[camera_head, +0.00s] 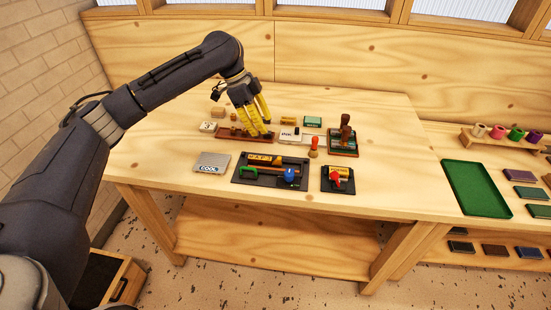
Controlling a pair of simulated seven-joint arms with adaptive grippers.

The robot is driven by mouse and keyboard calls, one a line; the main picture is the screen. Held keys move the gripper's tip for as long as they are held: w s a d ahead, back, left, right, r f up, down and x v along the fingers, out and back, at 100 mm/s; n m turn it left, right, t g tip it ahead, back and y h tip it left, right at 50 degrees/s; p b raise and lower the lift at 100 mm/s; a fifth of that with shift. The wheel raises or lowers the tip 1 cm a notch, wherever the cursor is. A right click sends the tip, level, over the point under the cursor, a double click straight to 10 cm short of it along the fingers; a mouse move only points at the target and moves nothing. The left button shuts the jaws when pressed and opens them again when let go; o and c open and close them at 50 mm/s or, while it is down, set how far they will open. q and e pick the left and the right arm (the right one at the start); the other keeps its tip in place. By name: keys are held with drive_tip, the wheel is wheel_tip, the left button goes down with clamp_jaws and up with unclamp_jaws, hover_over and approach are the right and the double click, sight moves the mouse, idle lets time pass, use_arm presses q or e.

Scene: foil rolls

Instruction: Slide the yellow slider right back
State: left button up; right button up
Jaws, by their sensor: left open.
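My left gripper (258,127), with yellow fingers, reaches down from the left arm and is open. Its fingertips are over the right part of a long reddish-brown wooden base (228,135) on the table and hide part of it. I cannot make out a separate yellow slider; it may be hidden behind the yellow fingers. A white block (289,134) sits just right of the fingers on a pale rail. A black panel (243,180) in front carries a yellow-orange labelled strip (262,159), a green handle (248,172) and a blue knob (290,174).
A smaller black panel with a red knob (336,180) is to the right. A dark brown stamp (345,132) stands behind it. A grey plate (212,162) lies at left front. A green tray (476,190) is on the right-hand table. The table's right part is clear.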

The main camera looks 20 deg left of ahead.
sight(279, 157)
use_arm(q)
drive_tip(key=x, duration=1.4)
drive_tip(key=shift+w+d+f, duration=0.1)
drive_tip(key=shift+d+f, duration=0.05)
drive_tip(key=shift+f, duration=0.15)
drive_tip(key=shift+o, duration=0.2)
clamp_jaws()
